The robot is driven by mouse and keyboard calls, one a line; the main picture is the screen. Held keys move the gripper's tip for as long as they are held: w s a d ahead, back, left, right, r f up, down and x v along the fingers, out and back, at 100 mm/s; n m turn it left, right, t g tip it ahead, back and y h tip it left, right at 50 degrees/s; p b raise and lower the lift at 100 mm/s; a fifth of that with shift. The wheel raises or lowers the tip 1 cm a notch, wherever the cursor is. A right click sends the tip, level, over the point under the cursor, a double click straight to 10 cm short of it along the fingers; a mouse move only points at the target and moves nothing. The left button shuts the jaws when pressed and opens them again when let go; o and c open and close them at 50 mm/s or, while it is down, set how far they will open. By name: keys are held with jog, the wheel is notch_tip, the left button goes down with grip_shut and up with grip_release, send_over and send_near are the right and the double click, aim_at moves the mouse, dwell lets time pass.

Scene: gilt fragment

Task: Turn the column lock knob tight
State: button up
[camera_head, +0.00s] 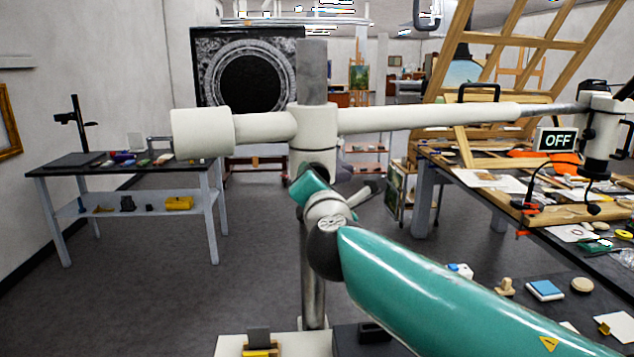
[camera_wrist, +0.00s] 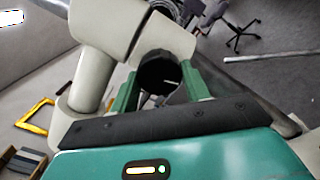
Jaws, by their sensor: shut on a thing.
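The metal column (camera_head: 312,70) stands upright with a white collar (camera_head: 313,130) around it. The black column lock knob (camera_wrist: 158,74) sits in the wrist view at the underside of the white collar (camera_wrist: 165,38). The two green fingers of my gripper (camera_wrist: 162,82) are on either side of it, shut on it. In the head view my teal arm reaches up to the collar, and its wrist hides most of the knob. The knob's tightness cannot be seen.
A small grey table (camera_head: 75,172) stands at left. A dark framed round relief (camera_head: 250,80) is behind. Grey floor (camera_head: 240,290) is open between the tables.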

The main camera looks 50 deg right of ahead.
jog(key=shift+m, duration=0.6)
jog(key=o, duration=1)
jog(key=shift+s, duration=0.1)
jog(key=shift+a, duration=0.1)
jog(key=v, duration=1.3)
jog(key=shift+s+a, duration=0.2)
jog(key=shift+a, duration=0.05)
